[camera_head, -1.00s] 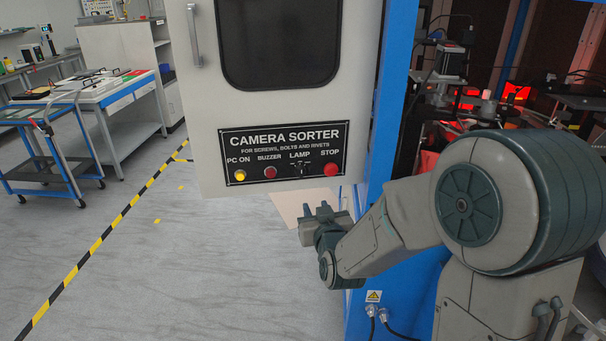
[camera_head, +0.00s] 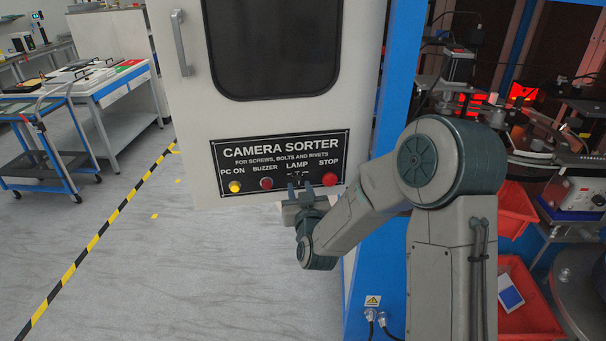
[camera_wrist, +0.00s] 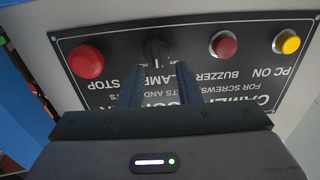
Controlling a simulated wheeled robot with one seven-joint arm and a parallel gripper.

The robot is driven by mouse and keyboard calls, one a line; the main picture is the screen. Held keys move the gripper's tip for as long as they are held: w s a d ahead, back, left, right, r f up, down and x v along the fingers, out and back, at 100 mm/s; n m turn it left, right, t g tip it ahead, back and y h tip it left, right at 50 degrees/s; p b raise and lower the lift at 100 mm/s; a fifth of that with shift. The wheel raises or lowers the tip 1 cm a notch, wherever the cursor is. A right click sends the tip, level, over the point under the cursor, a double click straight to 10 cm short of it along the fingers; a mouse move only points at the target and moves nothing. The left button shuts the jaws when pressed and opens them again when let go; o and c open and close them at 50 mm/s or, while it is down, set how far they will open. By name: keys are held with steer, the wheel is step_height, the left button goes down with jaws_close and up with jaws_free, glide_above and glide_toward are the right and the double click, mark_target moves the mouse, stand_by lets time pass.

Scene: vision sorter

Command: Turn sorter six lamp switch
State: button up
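The lamp switch (camera_wrist: 156,50) is a small black rotary knob on the black "CAMERA SORTER" panel (camera_head: 230,151), under the word LAMP. In the head view its top (camera_head: 297,174) shows just above my fingers, which hide the rest. My gripper (camera_head: 299,186) is raised in front of the panel at the switch. In the wrist view, where the panel is upside down, my gripper (camera_wrist: 161,75) has its two dark fingers apart, with the knob beyond the gap between their tips. Contact with the knob cannot be made out.
The red STOP button (camera_head: 329,180) is close to the right of the switch. The red buzzer button (camera_head: 266,183) and yellow PC ON button (camera_head: 235,187) are to the left. A blue frame post (camera_head: 397,75) stands right of the white door (camera_head: 180,120). Open floor lies left.

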steer(key=shift+w+a, duration=0.2)
steer(key=shift+w, duration=0.5)
steer(key=shift+w+d, duration=0.1)
steer(key=shift+w, duration=0.05)
steer(key=shift+d, duration=0.15)
jaws_close()
